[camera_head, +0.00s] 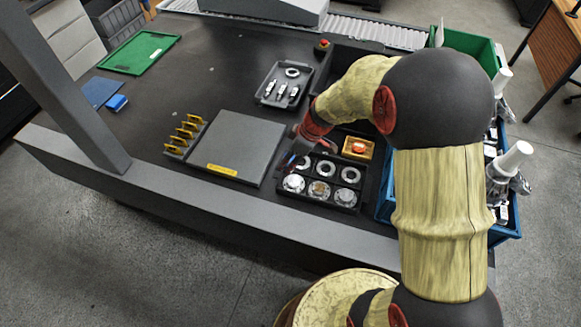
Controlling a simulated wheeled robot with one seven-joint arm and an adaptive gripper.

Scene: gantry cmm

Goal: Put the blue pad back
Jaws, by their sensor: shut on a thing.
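My gripper (287,163) is at the end of my arm, above the gap between the grey plate and the black tray of round parts. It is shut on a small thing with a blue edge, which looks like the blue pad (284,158). Most of that thing is hidden by the fingers, so its shape and tilt are unclear. A small bright blue block (117,103) lies at the left of the table, beside a flat blue mat (101,91).
The grey plate (238,140) has a yellow label; a rack of yellow-handled tools (184,136) stands left of it. The black tray (318,205) holds several round parts. A grey tray (272,72), green tray (140,51) and grey post (75,95) also show. The middle-left table is clear.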

